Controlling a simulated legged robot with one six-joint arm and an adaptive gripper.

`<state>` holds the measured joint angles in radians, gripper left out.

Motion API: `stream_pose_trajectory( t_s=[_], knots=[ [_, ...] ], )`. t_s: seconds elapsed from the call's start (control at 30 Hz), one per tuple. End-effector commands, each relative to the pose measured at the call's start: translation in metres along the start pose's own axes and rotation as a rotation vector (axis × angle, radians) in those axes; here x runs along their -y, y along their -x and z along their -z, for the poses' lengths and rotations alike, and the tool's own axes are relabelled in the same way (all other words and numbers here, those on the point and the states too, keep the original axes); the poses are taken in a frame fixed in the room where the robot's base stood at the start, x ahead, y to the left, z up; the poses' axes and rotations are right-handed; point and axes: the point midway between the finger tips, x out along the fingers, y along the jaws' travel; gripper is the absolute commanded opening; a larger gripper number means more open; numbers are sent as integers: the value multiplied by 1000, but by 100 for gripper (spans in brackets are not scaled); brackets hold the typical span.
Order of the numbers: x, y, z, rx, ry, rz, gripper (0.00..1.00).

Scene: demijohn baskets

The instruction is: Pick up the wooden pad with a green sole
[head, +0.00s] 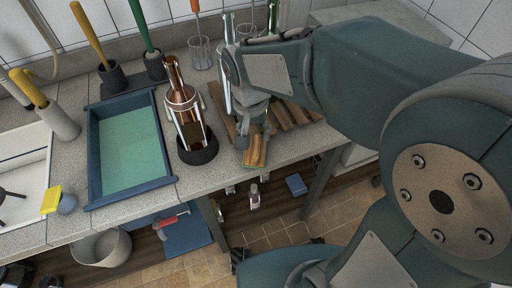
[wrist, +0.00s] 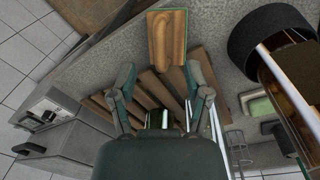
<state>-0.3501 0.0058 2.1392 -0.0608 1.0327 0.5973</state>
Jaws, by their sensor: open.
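The wooden pad with a green sole (head: 256,151) lies on the grey counter near its front edge, below my gripper in the head view. In the wrist view the pad (wrist: 166,40) is at the top centre, brown with a raised rounded middle and a thin green edge. My gripper (wrist: 159,82) is open and empty, its two fingers spread, with the pad just beyond the fingertips. In the head view my gripper (head: 249,128) hangs over the counter close to the pad; the gap between them is hard to judge.
A copper-coloured bottle (head: 185,108) stands in a black round base (head: 198,148) just left of my gripper. A slatted wooden rack (head: 283,113) lies behind the pad. A blue tray (head: 91,153) with a green floor lies further left. Glass bottles and tumblers stand at the back.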

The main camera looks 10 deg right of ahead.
Motion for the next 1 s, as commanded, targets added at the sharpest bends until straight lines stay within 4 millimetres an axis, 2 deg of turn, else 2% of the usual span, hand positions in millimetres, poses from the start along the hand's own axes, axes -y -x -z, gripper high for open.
stream_pose_trajectory(
  t_s=[0.1,0.27,0.53,0.83,0.87,0.9,1.0],
  knots=[
    [0,-17,0,2,0,-1,62],
    [0,-28,0,1,0,0,62],
    [1,-68,3,1,0,0,62],
    [1,-74,3,-2,0,2,62],
    [1,-74,3,-2,0,2,58],
    [1,-74,3,-2,0,2,40],
    [1,-74,3,-2,0,2,0]
  ],
)
